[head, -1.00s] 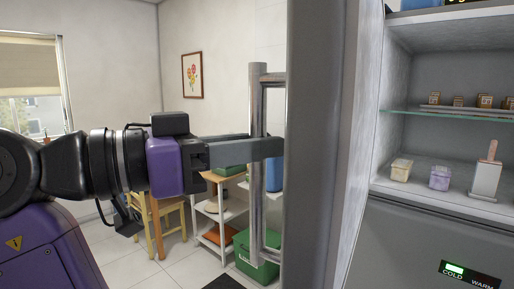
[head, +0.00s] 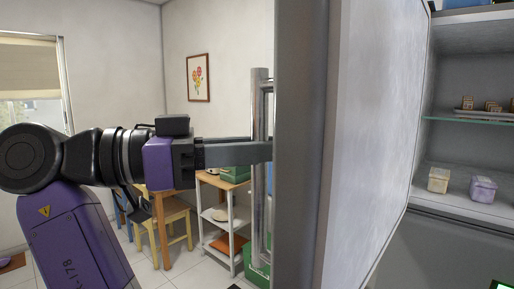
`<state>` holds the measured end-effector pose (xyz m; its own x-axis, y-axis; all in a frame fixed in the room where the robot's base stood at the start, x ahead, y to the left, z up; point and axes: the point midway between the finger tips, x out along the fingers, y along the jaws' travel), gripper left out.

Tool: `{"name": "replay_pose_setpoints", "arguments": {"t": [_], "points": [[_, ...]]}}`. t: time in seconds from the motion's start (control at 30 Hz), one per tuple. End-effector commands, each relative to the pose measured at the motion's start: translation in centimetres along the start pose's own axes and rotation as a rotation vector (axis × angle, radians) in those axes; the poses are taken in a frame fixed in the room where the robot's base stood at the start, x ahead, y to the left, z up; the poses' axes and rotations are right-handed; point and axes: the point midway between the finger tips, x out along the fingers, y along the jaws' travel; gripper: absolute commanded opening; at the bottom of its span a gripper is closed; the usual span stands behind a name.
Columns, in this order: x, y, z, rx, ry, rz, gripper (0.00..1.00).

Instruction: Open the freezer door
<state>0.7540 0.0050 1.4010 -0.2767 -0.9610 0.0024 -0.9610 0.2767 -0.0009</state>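The freezer door (head: 370,130) stands ajar, seen nearly edge-on, with its pale inner side facing right. Its vertical metal handle (head: 259,108) is on the outer side, at the left of the door edge. My gripper (head: 258,152) reaches in from the left at the handle's middle. The near finger passes in front of the bar, and its tip comes close to the door edge. The far finger is hidden, but the gripper appears shut on the handle. The open interior shows at right, with a glass shelf (head: 470,121).
A yellow container (head: 438,180) and a purple container (head: 482,189) stand inside. A white shelf rack (head: 232,225), a wooden chair (head: 172,222) and a green crate (head: 257,268) stand behind the arm. The tiled floor at lower left looks mostly clear.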

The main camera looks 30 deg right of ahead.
Motion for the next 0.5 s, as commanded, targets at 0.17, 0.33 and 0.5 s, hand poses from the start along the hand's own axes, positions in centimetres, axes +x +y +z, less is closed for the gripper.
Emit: {"name": "replay_pose_setpoints", "arguments": {"t": [0.17, 0.33, 0.5], "points": [[0.18, -0.08, 0.22, -0.003, -0.006, 0.002, 0.37], [0.12, -0.05, 0.14, -0.002, -0.004, 0.001, 0.41], [0.01, -0.04, 0.10, -0.001, -0.003, 0.000, 0.41]]}}
